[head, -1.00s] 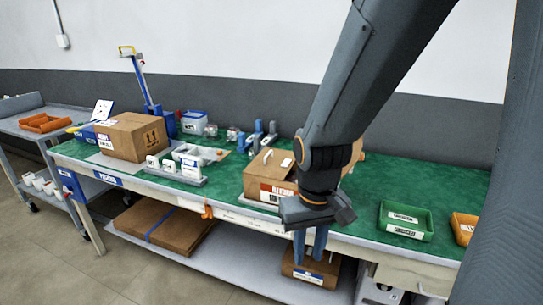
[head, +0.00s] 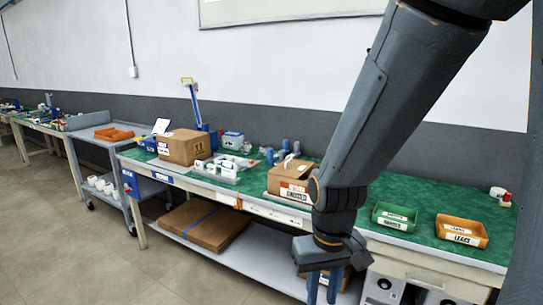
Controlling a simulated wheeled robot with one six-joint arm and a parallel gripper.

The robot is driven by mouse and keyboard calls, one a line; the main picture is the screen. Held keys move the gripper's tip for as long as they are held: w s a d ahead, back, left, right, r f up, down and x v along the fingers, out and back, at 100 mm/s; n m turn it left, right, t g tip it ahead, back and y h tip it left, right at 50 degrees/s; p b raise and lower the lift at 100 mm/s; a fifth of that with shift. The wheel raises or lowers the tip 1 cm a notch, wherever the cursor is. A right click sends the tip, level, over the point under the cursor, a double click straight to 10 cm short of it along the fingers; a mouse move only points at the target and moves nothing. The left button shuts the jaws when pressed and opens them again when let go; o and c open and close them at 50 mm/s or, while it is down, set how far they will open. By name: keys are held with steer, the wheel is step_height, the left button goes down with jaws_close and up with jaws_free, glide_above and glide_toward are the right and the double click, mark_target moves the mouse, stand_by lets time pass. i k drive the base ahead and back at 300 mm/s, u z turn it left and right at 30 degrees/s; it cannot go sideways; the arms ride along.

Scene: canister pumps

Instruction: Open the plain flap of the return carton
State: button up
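A closed brown carton (head: 288,174) with a red and white label on its front stands on the green bench, just left of my forearm. Its label is too small to read surely, and its right side is partly hidden by my arm. A second brown carton (head: 184,147) with dark arrow marks stands further left on the bench. I cannot tell for sure which is the return carton, nor make out a plain flap. My gripper (head: 323,287) points down in front of the bench, below the top's edge. Its two fingers are apart with nothing between them.
A green bin (head: 394,217) and an orange bin (head: 462,231) stand on the bench at right. Flat cardboard (head: 205,225) lies on the lower shelf. Another carton on that shelf is partly behind my gripper. A grey cart (head: 98,141) stands at left; the floor in front is clear.

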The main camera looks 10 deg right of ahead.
mark_target(290, 167)
steer(key=u, duration=0.55)
steer(key=i, duration=1.25)
steer(key=z, duration=0.3)
